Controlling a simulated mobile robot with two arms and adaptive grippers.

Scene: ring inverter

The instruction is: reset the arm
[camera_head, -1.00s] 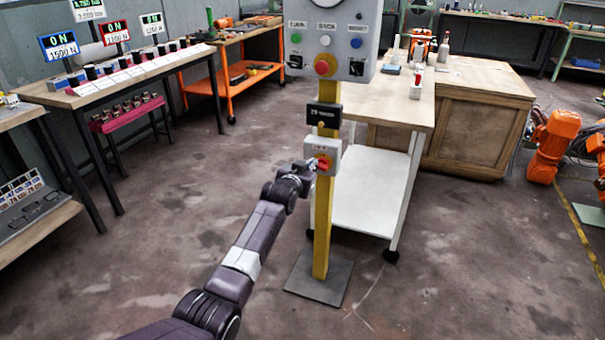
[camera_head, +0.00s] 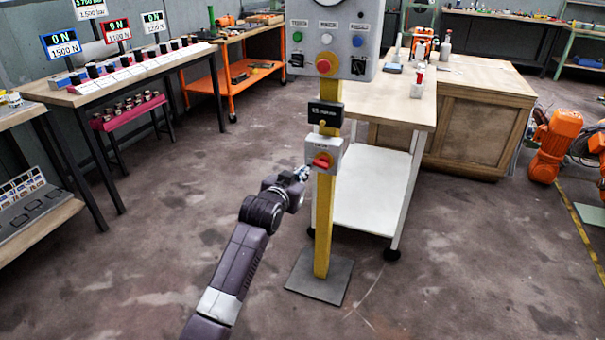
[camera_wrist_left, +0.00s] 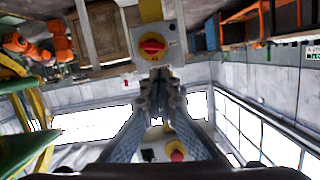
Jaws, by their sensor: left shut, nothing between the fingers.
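My left arm reaches up from the bottom of the head view. Its gripper (camera_head: 301,173) is beside the yellow post (camera_head: 324,220), just left of and slightly below the red rotary switch (camera_head: 321,160) on a small grey box. In the left wrist view the gripper (camera_wrist_left: 160,84) has its fingers together and empty. The red switch (camera_wrist_left: 152,46) shows just beyond the fingertips there, with a gap I cannot judge. My right gripper is not seen.
A grey control panel (camera_head: 343,36) with coloured buttons tops the post, above a black display (camera_head: 325,114). A white-framed wooden-topped table (camera_head: 395,112) stands close behind it. Floor left of the post is clear. Orange machines (camera_head: 553,145) stand at the right.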

